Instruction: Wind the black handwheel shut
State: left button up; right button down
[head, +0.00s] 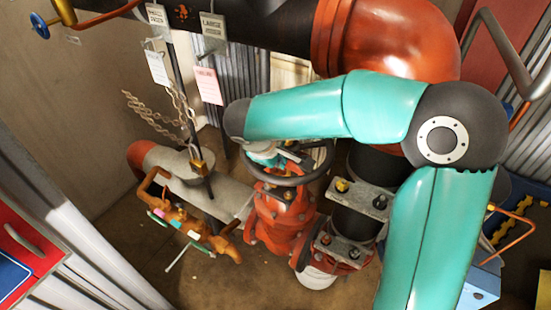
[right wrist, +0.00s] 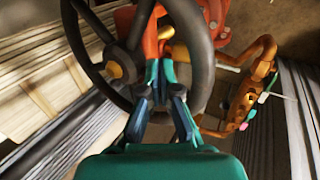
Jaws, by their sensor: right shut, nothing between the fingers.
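The black handwheel (head: 290,181) sits on top of a red valve (head: 278,215) in the middle of the head view, partly covered by my right arm. In the right wrist view its thick black rim (right wrist: 203,60) curves around the fingers, with dark spokes at the upper left. My right gripper (head: 265,157) is at the wheel's left part, partly hidden by my own wrist. In the right wrist view its fingers (right wrist: 164,78) are together and empty, overlapping the wheel opening. I cannot tell whether they touch a spoke or the rim. My left gripper is not in view.
A large red pipe elbow (head: 395,40) stands behind my arm. Left of the valve are a grey pipe (head: 225,190), a hanging chain (head: 150,115) with a padlock (head: 199,168), and orange pipework (head: 185,220). Tags (head: 208,86) hang above. Floor shows at the lower left.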

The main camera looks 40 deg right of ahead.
jog(key=w+a+f+p, duration=0.2)
jog(key=w+f, duration=0.1)
jog(key=w, duration=0.4)
jog(key=r+p, duration=0.1)
jog(key=s+r+p, duration=0.1)
jog(key=r, duration=0.1)
jog(key=r+p, duration=0.1)
jog(key=r, duration=0.1)
jog(key=shift+s+d+r, duration=0.1)
jog(key=shift+s+r, duration=0.1)
jog(key=shift+s, duration=0.1)
